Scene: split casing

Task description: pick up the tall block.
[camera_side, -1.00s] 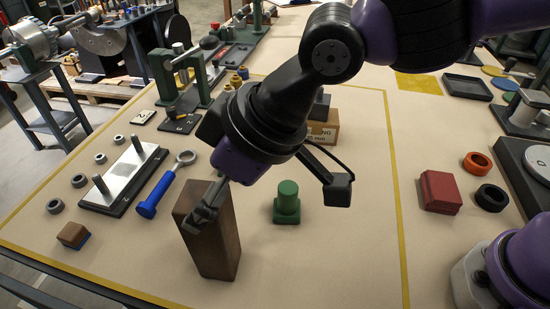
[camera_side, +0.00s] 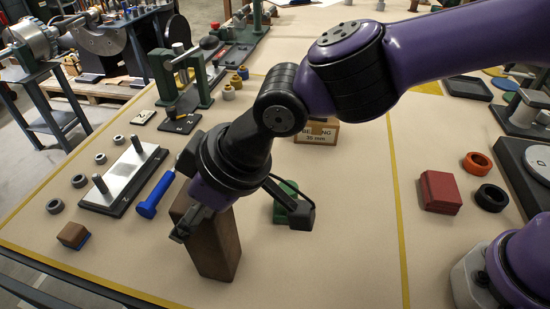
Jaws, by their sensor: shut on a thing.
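The tall block (camera_side: 214,248) is a dark brown wooden block standing upright on the tan table, left of the picture's middle. My gripper (camera_side: 184,232) is at the block's upper part, with a finger showing along its left upper side. It is shut on the block. The gripper body and wrist cover the block's top, and the far finger is hidden. I see no gap under the block.
A green part (camera_side: 283,208) stands close to the right, partly behind my wrist. A blue-handled tool (camera_side: 154,196) and a plate with two pins (camera_side: 122,178) lie to the left. A small brown block (camera_side: 73,235) is at front left.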

